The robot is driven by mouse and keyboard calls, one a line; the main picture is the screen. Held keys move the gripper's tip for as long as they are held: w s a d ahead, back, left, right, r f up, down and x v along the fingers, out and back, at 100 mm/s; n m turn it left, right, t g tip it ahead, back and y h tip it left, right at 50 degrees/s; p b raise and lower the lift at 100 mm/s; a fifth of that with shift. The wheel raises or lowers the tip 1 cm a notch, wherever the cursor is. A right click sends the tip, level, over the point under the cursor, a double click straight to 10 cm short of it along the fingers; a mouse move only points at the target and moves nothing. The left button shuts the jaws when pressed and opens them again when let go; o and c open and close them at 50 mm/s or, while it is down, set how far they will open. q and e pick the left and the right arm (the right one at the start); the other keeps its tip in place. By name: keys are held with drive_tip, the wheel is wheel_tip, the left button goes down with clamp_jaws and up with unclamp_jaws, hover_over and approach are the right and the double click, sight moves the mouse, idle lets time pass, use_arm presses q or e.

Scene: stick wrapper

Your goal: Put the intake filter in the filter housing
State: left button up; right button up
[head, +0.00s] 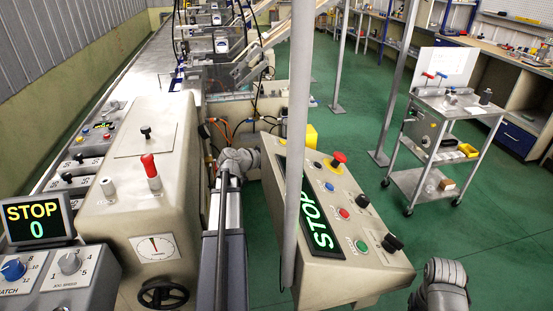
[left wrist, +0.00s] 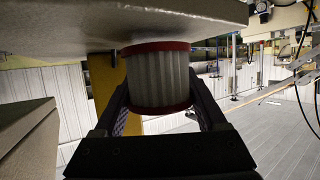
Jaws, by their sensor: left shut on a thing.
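In the left wrist view, the intake filter (left wrist: 160,80) is a pale pleated cylinder with red end caps. My left gripper (left wrist: 160,103) is shut around its sides with two dark fingers. The filter's upper red cap is close against a beige surface (left wrist: 130,22) across the top of the picture; I cannot tell whether they touch. No opening of the filter housing can be made out. In the head view the filter and left gripper are hidden; only a grey part of my arm shows between the machine and the control console. My right gripper is out of view.
A sloped control console (head: 335,225) with buttons and a STOP display stands right of the beige machine cabinet (head: 140,190). A grey post (head: 297,150) rises before the console. Cables hang behind. A tool cart (head: 445,125) stands right on open green floor (head: 470,230).

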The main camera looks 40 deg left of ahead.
use_arm(q)
drive_tip(key=shift+d+f+b, duration=0.1)
drive_tip(key=shift+f+b, duration=0.25)
drive_tip(key=shift+f, duration=0.1)
drive_tip(key=o, duration=0.9)
drive_tip(key=shift+o, duration=1)
drive_tip(key=shift+w, duration=0.1)
drive_tip(key=shift+a, duration=0.2)
drive_tip(key=shift+r+p, duration=0.25)
drive_tip(key=shift+p, duration=0.05)
drive_tip(key=shift+s+a+r+p, duration=0.15)
drive_tip(key=shift+s+r+p, duration=0.45)
drive_tip(key=shift+r+p, duration=0.15)
drive_tip(key=d+p+v, duration=0.1)
drive_tip(key=p+v, duration=0.2)
drive_tip(key=v, duration=0.7)
drive_tip(key=shift+s+a+p, duration=0.2)
drive_tip(key=shift+s+p, duration=0.2)
